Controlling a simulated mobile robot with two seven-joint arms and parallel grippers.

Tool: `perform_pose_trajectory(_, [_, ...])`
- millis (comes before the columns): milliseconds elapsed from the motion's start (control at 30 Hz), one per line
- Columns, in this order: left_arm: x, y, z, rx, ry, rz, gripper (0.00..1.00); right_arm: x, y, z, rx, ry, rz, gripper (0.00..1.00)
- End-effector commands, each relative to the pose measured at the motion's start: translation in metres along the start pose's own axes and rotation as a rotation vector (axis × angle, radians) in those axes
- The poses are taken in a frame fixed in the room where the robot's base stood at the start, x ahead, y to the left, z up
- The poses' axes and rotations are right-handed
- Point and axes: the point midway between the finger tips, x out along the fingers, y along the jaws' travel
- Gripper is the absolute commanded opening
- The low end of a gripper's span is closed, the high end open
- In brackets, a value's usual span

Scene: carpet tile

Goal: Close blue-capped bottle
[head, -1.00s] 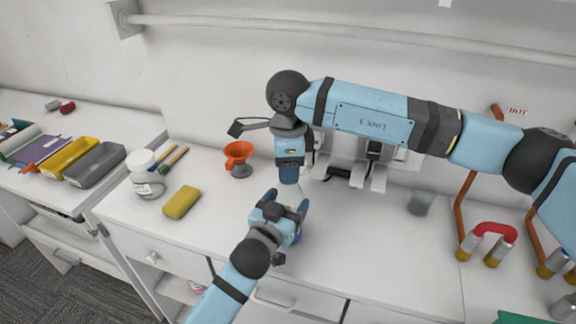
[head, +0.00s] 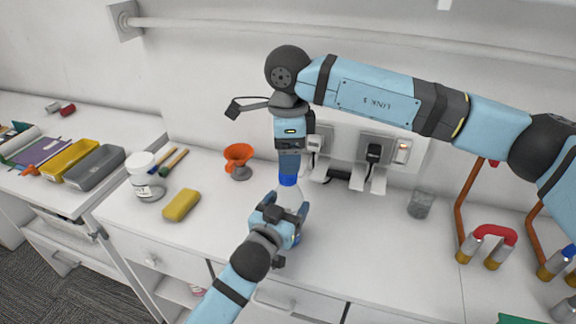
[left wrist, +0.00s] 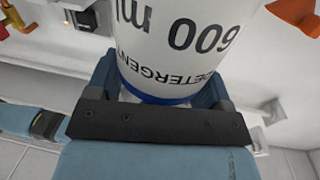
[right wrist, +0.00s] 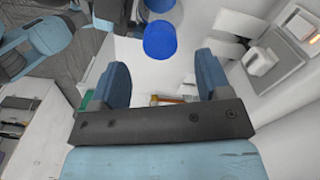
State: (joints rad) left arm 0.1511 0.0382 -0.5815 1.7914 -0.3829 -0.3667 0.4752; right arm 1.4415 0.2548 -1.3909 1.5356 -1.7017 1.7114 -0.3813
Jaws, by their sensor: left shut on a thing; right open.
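A white bottle (head: 287,196) with detergent lettering and a blue base band stands between the fingers of my left gripper (head: 283,212), which is shut on it. The bottle fills the left wrist view (left wrist: 185,40). A blue cap (head: 288,180) appears to sit on the bottle's top; the join is too small to judge. My right gripper (head: 288,166) points down just above the cap. It is open, and in the right wrist view the cap (right wrist: 160,40) shows beyond its empty fingers. The lower bottle is mostly hidden by my left gripper in the head view.
An orange funnel (head: 238,160), a yellow sponge (head: 182,204) and a white-lidded jar (head: 143,175) stand left of the bottle. The counter between bottle and beaker is clear.

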Motion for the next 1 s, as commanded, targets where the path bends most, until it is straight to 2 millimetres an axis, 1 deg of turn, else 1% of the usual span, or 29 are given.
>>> perform_pose_trajectory(33, [0.000,0.000,0.000,0.000,0.000,0.000,0.07,-0.013,-0.001,0.000,0.000,-0.001,-0.005,0.70])
perform_pose_trajectory(100, [0.000,0.000,0.000,0.000,0.000,0.000,0.07,-0.028,0.000,0.000,0.000,0.000,-0.003,0.70])
perform_pose_trajectory(200, [0.000,0.000,0.000,0.000,0.000,0.000,0.07,-0.047,0.000,0.000,0.000,-0.001,-0.003,0.70])
perform_pose_trajectory(300, [0.000,0.000,0.000,0.000,0.000,0.000,0.07,-0.061,0.000,0.000,0.000,0.000,-0.003,0.70])
perform_pose_trajectory(400, [0.000,0.000,0.000,0.000,0.000,0.000,0.07,-0.070,0.000,0.000,0.000,-0.001,-0.001,0.70])
perform_pose_trajectory(500, [0.000,0.000,0.000,0.000,0.000,0.000,0.07,-0.074,0.000,0.000,0.000,0.000,-0.001,0.70])
perform_pose_trajectory(767, [0.000,0.000,0.000,0.000,0.000,0.000,0.07,-0.075,0.000,0.000,0.000,0.000,0.000,0.70])
perform_pose_trajectory(800, [0.000,0.000,0.000,0.000,0.000,0.000,0.80,-0.075,0.000,0.000,0.000,0.000,0.000,0.70])
perform_pose_trajectory(900, [0.000,0.000,0.000,0.000,0.000,0.000,1.00,-0.074,0.000,0.000,0.000,0.000,0.000,0.70])
perform_pose_trajectory(1000, [0.000,0.000,0.000,0.000,0.000,0.000,1.00,-0.074,0.000,0.000,0.000,0.000,0.000,0.70])
